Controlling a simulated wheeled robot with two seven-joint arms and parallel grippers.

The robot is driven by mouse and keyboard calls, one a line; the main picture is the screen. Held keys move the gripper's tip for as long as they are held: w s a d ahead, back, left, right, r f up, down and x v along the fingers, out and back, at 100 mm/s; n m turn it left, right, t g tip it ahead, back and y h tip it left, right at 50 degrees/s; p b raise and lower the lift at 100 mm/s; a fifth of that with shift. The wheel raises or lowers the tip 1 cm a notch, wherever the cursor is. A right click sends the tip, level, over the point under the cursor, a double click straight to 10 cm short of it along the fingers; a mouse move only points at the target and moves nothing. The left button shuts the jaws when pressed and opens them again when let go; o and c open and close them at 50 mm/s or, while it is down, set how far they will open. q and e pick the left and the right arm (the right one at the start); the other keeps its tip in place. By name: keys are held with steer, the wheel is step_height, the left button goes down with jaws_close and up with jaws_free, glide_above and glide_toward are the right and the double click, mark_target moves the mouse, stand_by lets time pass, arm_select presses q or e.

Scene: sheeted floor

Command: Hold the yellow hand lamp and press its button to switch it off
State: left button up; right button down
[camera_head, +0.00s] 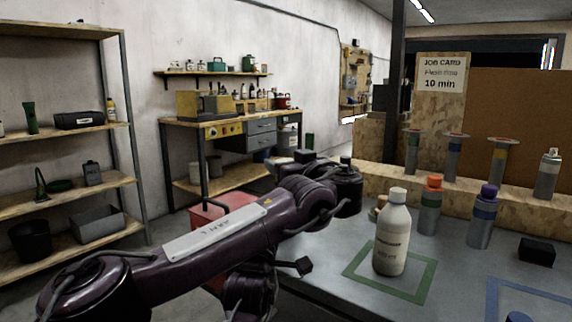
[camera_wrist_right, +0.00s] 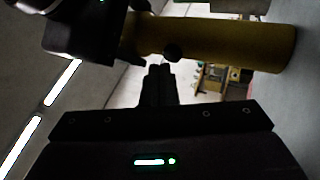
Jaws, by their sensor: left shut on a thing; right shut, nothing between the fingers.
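The yellow hand lamp (camera_wrist_right: 225,46) lies across the top of the right wrist view, with a dark round button (camera_wrist_right: 172,52) on its side. My left gripper (camera_wrist_right: 132,40) is shut on its left part in that view. My right gripper (camera_wrist_right: 158,82) is shut and empty, its fingertips just below the button with a small gap seeming to remain. I cannot tell whether the lamp is lit. In the head view my left arm crosses from the lower left, and I cannot make out the lamp there.
A white bottle (camera_head: 391,235) stands inside a green square on the grey table (camera_head: 345,293). Spray cans (camera_head: 482,217) and a black block (camera_head: 537,251) stand to its right. A shelf (camera_head: 118,184) is at the left, a workbench (camera_head: 185,122) at the back.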

arm_select(q)
steer(key=shift+f, duration=0.15)
arm_select(e)
steer(key=s+a, duration=0.3)
steer(key=s, duration=0.2)
steer(key=shift+a, duration=0.25)
arm_select(q)
steer(key=o, duration=1.1)
arm_select(e)
steer(key=shift+w, duration=0.1)
arm_select(q)
steer(key=shift+o, duration=0.2)
